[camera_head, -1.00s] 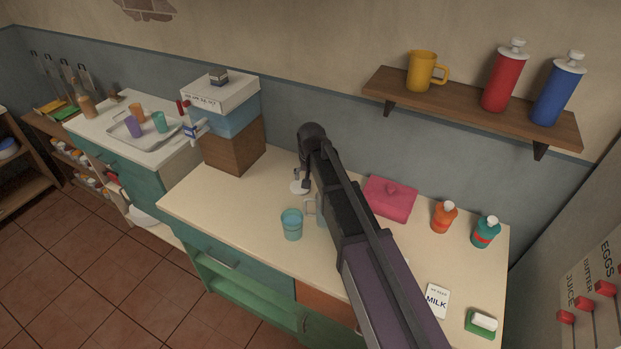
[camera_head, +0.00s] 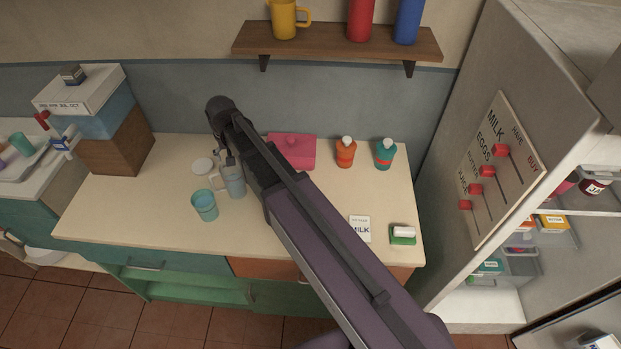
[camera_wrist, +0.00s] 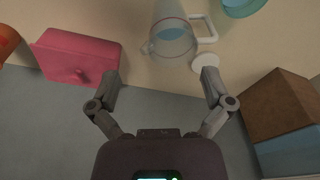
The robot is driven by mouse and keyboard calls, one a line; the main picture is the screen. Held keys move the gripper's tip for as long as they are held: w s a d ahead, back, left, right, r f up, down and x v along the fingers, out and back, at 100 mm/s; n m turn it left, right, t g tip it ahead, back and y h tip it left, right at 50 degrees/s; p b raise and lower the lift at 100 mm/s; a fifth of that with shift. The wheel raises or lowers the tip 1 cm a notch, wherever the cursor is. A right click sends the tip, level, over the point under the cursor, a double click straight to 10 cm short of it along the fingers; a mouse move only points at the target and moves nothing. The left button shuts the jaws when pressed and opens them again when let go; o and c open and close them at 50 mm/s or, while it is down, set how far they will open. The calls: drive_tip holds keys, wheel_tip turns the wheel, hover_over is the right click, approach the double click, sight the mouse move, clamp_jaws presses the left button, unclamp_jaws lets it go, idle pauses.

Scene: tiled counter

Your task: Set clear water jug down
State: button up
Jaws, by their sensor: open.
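The clear water jug (camera_head: 236,184), bluish with a pale handle on its left, appears to stand upright on the counter (camera_head: 130,205). My arm partly covers it in the head view. In the wrist view the jug (camera_wrist: 172,42) shows its round rim and white handle, beyond the fingertips. My gripper (camera_wrist: 160,78) is open, with nothing between its fingers and the jug apart from them. In the head view my gripper (camera_head: 229,160) is small and dark, just behind the jug.
A teal cup (camera_head: 204,206) stands left of the jug, and a white disc (camera_head: 203,165) lies behind. Stacked boxes (camera_head: 115,150) stand left.

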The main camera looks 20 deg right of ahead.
drive_tip(key=s+d, duration=0.8)
drive_tip(key=d, duration=0.2)
drive_tip(key=s+d+g, duration=0.1)
drive_tip(key=s+d, duration=0.6)
drive_tip(key=d, duration=0.4)
drive_tip(key=shift+s+m, duration=0.3)
drive_tip(key=shift+s, duration=0.05)
drive_tip(key=shift+f, duration=0.15)
drive_tip(key=c, duration=0.5)
drive_tip(key=shift+f+b, duration=0.35)
drive_tip(key=shift+b, duration=0.1)
drive_tip(key=shift+c, duration=0.5)
drive_tip(key=shift+a+f+b, duration=0.1)
drive_tip(key=shift+f+b, duration=0.8)
drive_tip(key=shift+f, duration=0.05)
